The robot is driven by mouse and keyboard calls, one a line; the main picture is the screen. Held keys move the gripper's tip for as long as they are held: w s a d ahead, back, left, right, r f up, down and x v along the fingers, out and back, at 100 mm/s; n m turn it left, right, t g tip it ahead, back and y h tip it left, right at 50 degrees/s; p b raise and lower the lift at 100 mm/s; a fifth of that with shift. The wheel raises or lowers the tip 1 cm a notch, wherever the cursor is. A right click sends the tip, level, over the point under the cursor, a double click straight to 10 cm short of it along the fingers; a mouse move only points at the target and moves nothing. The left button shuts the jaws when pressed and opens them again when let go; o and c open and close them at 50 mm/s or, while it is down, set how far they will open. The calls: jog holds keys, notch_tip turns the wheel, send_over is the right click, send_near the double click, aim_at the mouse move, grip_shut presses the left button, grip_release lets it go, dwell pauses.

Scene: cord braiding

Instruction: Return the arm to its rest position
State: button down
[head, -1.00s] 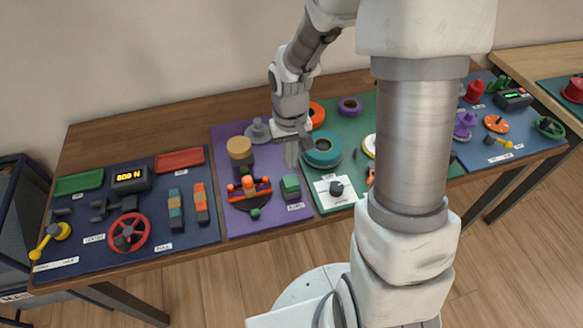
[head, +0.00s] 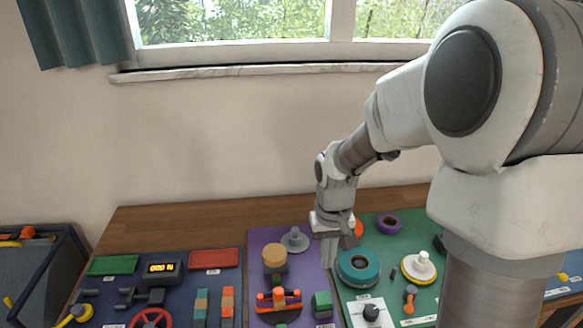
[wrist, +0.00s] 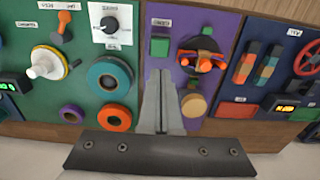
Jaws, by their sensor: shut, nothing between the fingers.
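My gripper (head: 328,252) hangs from my arm above the boundary of the purple and green mats in the head view. In the wrist view its two grey fingers (wrist: 160,100) lie together with nothing between them. It is apart from the items below. The teal ring (head: 359,268) sits on the green mat just right of it. The green block (head: 322,301) and the orange braiding piece (head: 278,299) are on the purple mat, nearer the front.
The wooden table (head: 175,222) stands against a wall under a window (head: 240,20). Its back strip is bare. A blue mat at left holds a green tray (head: 113,265), a red tray (head: 214,258) and a display box (head: 162,270). A dark-framed bin (head: 40,262) stands at far left.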

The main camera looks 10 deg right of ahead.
jog(key=s+r+t, duration=0.5)
jog(key=s+r, duration=1)
jog(key=r, duration=0.1)
jog(key=shift+r+t, duration=0.25)
jog(key=shift+t, duration=0.05)
jog(key=shift+s+d, duration=0.1)
dwell(1.1)
